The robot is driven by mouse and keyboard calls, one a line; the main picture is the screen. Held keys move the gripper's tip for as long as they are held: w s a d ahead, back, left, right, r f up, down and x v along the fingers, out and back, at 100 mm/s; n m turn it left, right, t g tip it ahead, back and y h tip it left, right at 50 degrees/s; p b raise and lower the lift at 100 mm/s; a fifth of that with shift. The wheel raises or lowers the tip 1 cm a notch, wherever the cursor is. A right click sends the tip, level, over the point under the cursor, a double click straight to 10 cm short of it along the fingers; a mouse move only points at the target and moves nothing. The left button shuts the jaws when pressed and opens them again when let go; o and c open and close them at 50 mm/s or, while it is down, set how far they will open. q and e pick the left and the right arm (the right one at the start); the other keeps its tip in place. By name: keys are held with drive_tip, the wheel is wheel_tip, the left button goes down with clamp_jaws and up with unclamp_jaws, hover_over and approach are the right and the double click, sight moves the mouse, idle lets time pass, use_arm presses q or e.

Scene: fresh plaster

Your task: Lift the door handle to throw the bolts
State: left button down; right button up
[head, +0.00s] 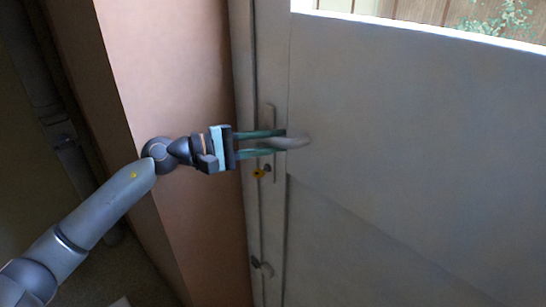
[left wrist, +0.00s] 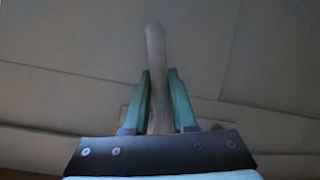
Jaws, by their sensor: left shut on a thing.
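The door (head: 400,130) is grey with a window at its top. Its lever handle (head: 292,142) sticks out to the right from a long plate (head: 268,125) near the door's left edge and lies about level. My left gripper (head: 284,142) comes in from the left, its green fingers shut on the handle, one above and one below. In the left wrist view the handle (left wrist: 155,50) runs between the two fingers (left wrist: 158,80), its tip reaching past them. The handle's root is partly hidden by the fingers. My right gripper is not in view.
A small knob or latch (head: 262,267) sits lower on the door's edge. A pinkish plaster wall (head: 185,70) stands left of the door, behind my left arm.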

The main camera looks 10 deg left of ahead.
use_arm(q)
drive_tip(key=shift+f+n+b, duration=0.1)
drive_tip(key=shift+n+b, duration=0.2)
drive_tip(key=shift+b, duration=0.15)
drive_tip(key=shift+w+a+r+n+h+b, duration=0.15)
drive_tip(key=shift+r+n+h+b, duration=0.25)
drive_tip(key=shift+n+b, duration=0.25)
drive_tip(key=shift+a+r+n+b, duration=0.1)
drive_tip(key=shift+r+n+b, duration=0.1)
drive_tip(key=shift+n+b, duration=0.1)
drive_tip(key=shift+w+a+r+n+t+b, duration=0.1)
drive_tip(key=shift+r+n+t+b, duration=0.2)
drive_tip(key=shift+n+t+b, duration=0.1)
drive_tip(key=shift+r+h, duration=0.15)
drive_tip(key=shift+h, duration=0.15)
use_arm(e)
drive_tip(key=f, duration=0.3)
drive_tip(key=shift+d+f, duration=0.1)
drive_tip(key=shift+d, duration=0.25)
use_arm(q)
drive_tip(key=shift+a, duration=0.1)
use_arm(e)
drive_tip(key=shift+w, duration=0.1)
use_arm(q)
drive_tip(key=c, duration=0.7)
unclamp_jaws()
drive_tip(key=shift+r, duration=0.1)
drive_tip(key=shift+c, duration=0.2)
